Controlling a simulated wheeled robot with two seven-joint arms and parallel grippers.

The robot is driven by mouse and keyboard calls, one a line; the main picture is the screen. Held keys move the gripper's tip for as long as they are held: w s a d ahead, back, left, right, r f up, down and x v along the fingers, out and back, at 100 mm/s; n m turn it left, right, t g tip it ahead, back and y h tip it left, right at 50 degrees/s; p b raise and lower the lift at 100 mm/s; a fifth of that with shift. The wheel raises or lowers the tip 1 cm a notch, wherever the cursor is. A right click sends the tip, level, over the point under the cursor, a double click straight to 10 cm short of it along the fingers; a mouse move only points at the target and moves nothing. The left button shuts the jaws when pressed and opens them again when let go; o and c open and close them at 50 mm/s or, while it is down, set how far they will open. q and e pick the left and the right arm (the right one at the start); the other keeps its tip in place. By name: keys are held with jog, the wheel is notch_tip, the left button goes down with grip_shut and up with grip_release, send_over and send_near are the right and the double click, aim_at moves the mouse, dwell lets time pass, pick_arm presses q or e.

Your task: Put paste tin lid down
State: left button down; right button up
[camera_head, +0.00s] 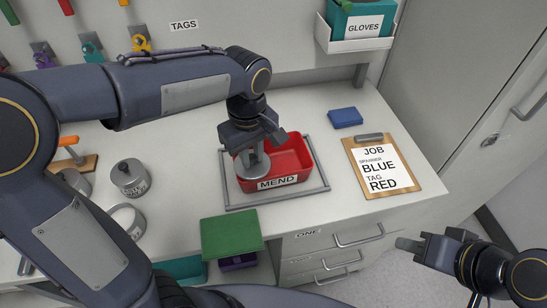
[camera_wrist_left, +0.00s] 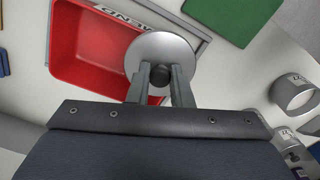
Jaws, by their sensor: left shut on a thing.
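My left gripper (camera_head: 256,148) is shut on the dark knob (camera_wrist_left: 160,75) of a round silver lid (camera_wrist_left: 152,48). The lid also shows in the head view (camera_head: 253,169), held over the left part of the red MEND bin (camera_head: 290,160). I cannot tell its height above the bin floor. An open-topped tin (camera_head: 127,218) stands on the bench left of the bin; in the wrist view a tin (camera_wrist_left: 292,92) shows at the right edge. My right gripper (camera_head: 412,246) is at the lower right, away from the bench; its jaw opening is unclear.
The bin sits in a grey tray frame (camera_head: 318,187). Another lidded tin (camera_head: 130,177) stands at left. A green panel (camera_head: 231,234) is at the front edge. A blue block (camera_head: 345,117) and a clipboard (camera_head: 382,166) lie to the right, with bare bench around them.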

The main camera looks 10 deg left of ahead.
pick_arm(q)
jog(key=w+d+f, duration=0.1)
jog(key=w+f, duration=0.1)
jog(key=w+d+f, duration=0.1)
jog(key=w+f, duration=0.3)
jog(key=shift+w+d+f+p, duration=0.3)
jog(key=shift+d+p, duration=0.05)
jog(key=shift+d, duration=0.05)
jog(key=shift+w+d+f, duration=0.1)
jog(key=shift+w+f, duration=0.05)
jog(key=shift+f, duration=1.6)
jog(key=shift+f, duration=0.2)
jog(key=c, duration=1.3)
grip_release()
jog(key=shift+r, duration=0.15)
